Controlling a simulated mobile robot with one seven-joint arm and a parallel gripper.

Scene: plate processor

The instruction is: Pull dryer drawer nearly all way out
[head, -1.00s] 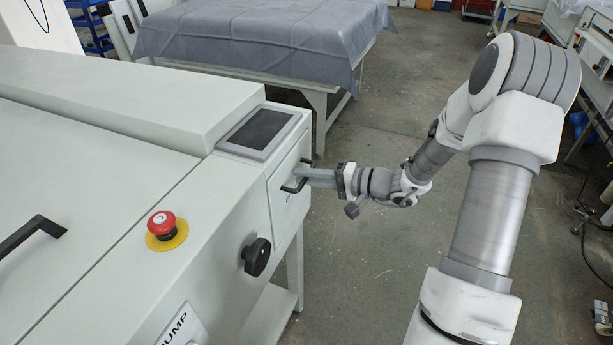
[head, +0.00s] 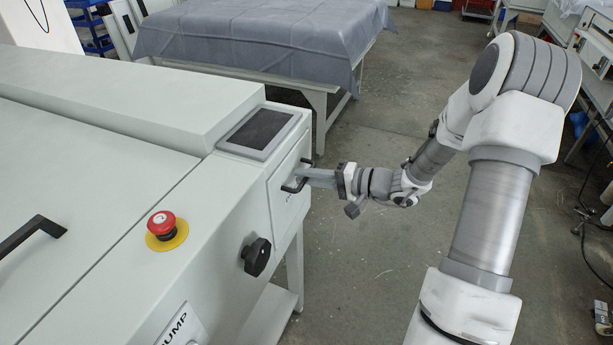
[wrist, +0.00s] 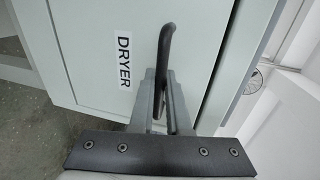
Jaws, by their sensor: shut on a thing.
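The dryer drawer (head: 284,205) is a pale grey front on the end of the machine, below a dark screen. It looks closed, flush with the machine. In the wrist view its front (wrist: 95,65) carries a label reading DRYER. Its black handle (head: 289,189) stands out from the front and also shows in the wrist view (wrist: 166,45). My gripper (head: 303,175) is at the handle, its two grey fingers on either side of the bar. In the wrist view the fingers (wrist: 163,95) are shut on the handle's lower part.
The machine top holds a red emergency button (head: 162,224), a dark screen panel (head: 258,131) and a black knob (head: 257,256) on its side. A table under a grey sheet (head: 250,35) stands behind. The floor (head: 360,260) right of the drawer is clear around my arm.

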